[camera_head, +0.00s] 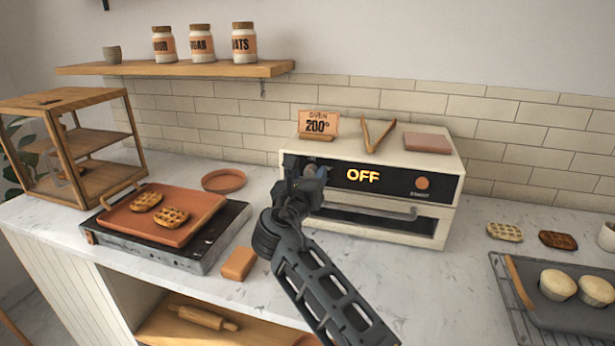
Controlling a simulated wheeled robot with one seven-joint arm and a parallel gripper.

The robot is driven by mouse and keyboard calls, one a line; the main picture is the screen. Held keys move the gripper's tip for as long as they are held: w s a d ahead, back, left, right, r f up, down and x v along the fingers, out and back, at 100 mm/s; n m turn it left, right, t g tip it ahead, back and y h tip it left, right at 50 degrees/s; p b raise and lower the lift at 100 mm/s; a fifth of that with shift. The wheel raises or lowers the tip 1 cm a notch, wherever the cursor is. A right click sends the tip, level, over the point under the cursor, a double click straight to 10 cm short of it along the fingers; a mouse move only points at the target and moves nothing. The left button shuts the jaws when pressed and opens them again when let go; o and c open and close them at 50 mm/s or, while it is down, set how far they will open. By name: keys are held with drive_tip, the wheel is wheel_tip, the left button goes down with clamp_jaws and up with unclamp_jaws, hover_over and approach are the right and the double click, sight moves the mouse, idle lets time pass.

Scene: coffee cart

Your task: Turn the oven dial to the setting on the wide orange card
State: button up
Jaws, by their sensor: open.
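The oven (445,185) is a cream and black countertop box against the tiled wall. Its display (362,176) reads OFF in lit orange letters. An orange round knob (422,183) sits at the right of its front panel, with small lettering below it. The wide orange card (318,124) stands on top of the oven at the left and reads OVEN 200°. My gripper (308,172) is at the left of the front panel and covers most of that area. A bit of a round dial seems to show behind it; its pointer is hidden. Contact cannot be told.
Tongs (378,135) and a pink block (427,143) lie on the oven. A waffle tray (160,213) on a black base stands left, with an orange block (238,263) nearby. A rack with a muffin tray (560,310) is right.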

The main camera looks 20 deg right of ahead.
drive_tip(key=shift+c, duration=0.4)
drive_tip(key=c, duration=1)
